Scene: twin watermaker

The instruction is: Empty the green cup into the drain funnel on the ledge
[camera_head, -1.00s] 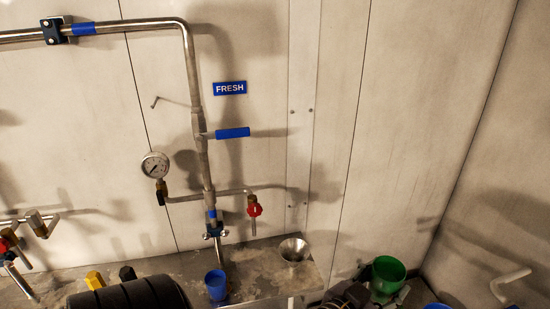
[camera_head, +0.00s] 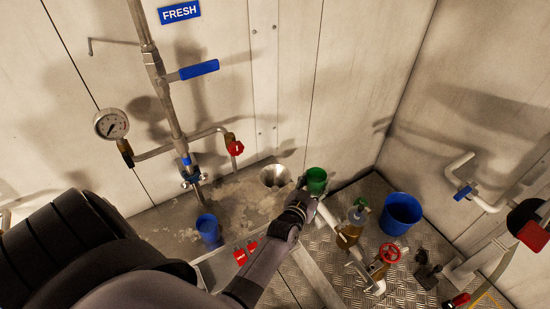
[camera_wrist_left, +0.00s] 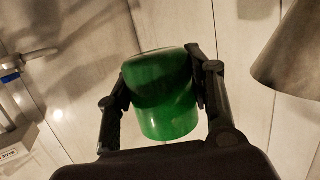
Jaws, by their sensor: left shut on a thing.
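My left gripper (camera_head: 302,197) is shut on the green cup (camera_head: 316,181), which it holds just right of the drain funnel (camera_head: 275,177). The funnel is a metal cone on the ledge (camera_head: 236,198) by the wall. In the left wrist view the green cup (camera_wrist_left: 166,95) sits between both fingers (camera_wrist_left: 160,95), and part of the metal funnel (camera_wrist_left: 298,50) shows at the upper right. What is inside the cup cannot be seen. My right gripper is not in view.
A blue cup (camera_head: 208,230) stands on the ledge under the fresh-water pipe. A pressure gauge (camera_head: 111,124) and a red valve handle (camera_head: 234,146) are above it.

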